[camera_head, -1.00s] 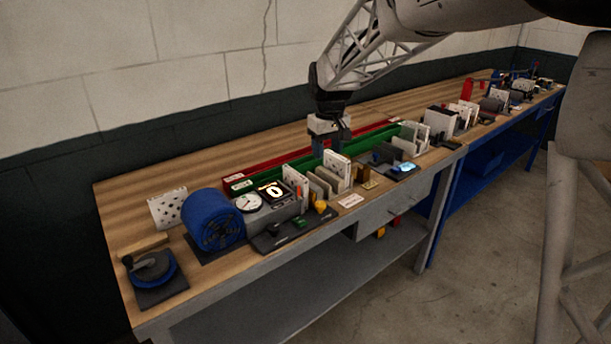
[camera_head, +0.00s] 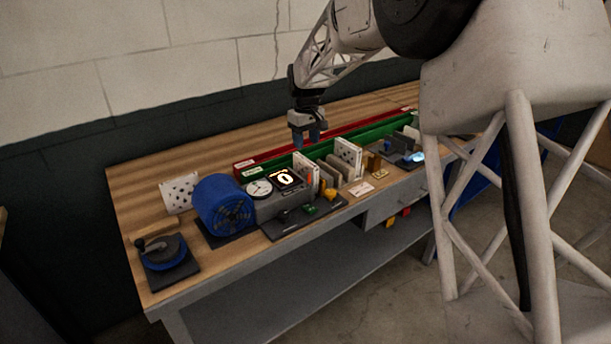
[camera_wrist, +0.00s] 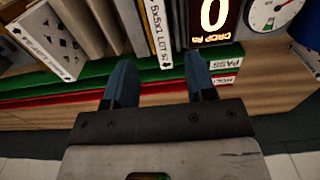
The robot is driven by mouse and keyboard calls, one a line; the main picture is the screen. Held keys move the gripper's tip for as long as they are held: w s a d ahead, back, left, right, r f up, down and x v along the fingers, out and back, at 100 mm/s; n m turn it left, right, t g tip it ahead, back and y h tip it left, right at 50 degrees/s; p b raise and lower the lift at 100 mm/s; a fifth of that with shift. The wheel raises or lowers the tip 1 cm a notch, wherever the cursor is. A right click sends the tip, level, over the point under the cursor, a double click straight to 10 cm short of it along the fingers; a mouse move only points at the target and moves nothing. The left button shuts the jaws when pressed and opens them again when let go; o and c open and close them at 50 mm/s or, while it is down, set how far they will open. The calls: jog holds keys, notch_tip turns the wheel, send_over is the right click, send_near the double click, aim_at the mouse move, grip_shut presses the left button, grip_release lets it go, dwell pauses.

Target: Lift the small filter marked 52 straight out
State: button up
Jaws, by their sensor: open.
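The small filter marked 52 (camera_wrist: 157,32) shows in the wrist view as a narrow white edge reading "5x5x1 LOT 52". It stands upright beside the display unit. In the head view a white filter (camera_head: 305,168) stands in that place, at the left end of the filter row. My gripper (camera_wrist: 161,80) is open and empty. In the wrist view its two blue fingers lie on either side of the filter's line, nearer the green rail, apart from the filter. In the head view my gripper (camera_head: 306,141) hangs above and behind the row.
The display unit (camera_head: 274,200) with a gauge and a lit 0 stands close left of the filter. Other upright filters (camera_head: 348,154) stand to its right. A green rail (camera_head: 318,151) and a red rail (camera_head: 270,154) run behind. A blue fan drum (camera_head: 222,205) is further left.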

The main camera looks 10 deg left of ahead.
aim_at(306, 159)
jog(key=shift+f, duration=1.3)
jog(key=shift+w+a+f, duration=0.1)
jog(key=shift+f, duration=2.5)
grip_shut()
